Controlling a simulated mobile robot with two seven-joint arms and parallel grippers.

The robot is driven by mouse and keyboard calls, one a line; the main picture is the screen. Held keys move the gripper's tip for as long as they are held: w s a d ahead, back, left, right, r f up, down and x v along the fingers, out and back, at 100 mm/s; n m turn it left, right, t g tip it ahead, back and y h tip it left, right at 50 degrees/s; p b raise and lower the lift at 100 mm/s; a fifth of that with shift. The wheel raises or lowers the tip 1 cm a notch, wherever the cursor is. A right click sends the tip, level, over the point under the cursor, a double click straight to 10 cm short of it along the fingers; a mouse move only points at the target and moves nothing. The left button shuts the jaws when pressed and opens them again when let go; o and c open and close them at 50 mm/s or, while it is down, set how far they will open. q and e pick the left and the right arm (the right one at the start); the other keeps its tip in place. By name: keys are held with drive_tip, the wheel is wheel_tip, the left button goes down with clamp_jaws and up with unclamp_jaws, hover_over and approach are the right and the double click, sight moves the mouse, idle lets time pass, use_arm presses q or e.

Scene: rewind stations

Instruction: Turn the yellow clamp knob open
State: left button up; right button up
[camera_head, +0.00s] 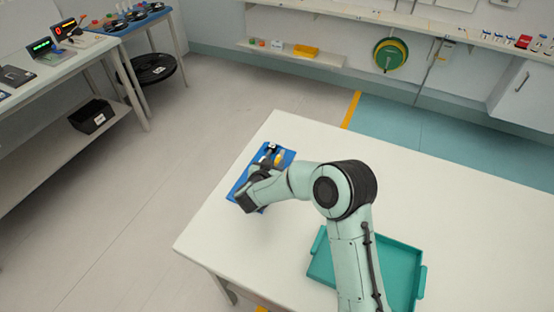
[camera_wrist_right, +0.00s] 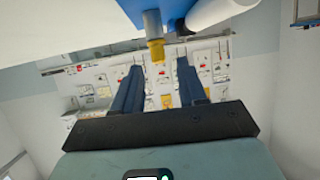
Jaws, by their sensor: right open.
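The yellow clamp knob (camera_wrist_right: 154,50) hangs at the top middle of the right wrist view. It sits beneath a blue fixture (camera_wrist_right: 166,10) beside a white cylinder (camera_wrist_right: 222,11). In the head view a small yellow part (camera_head: 279,158) shows on the blue station (camera_head: 240,184) at the table's far left. My right gripper (camera_wrist_right: 159,68) is open. The knob appears between its two dark fingertips, and I cannot tell whether either one touches it. In the head view my right gripper (camera_head: 264,174) is over the station and hides part of it. My left gripper is not in view.
The station lies on a white table (camera_head: 440,212) with clear surface to the right. A teal tray (camera_head: 398,253) sits near my right arm. A side bench (camera_head: 60,72) with displays stands at the left. A wall shelf runs along the back.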

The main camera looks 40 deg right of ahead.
drive_tip(key=v, duration=0.8)
drive_tip(key=shift+s+a, duration=0.3)
drive_tip(key=shift+r, duration=0.1)
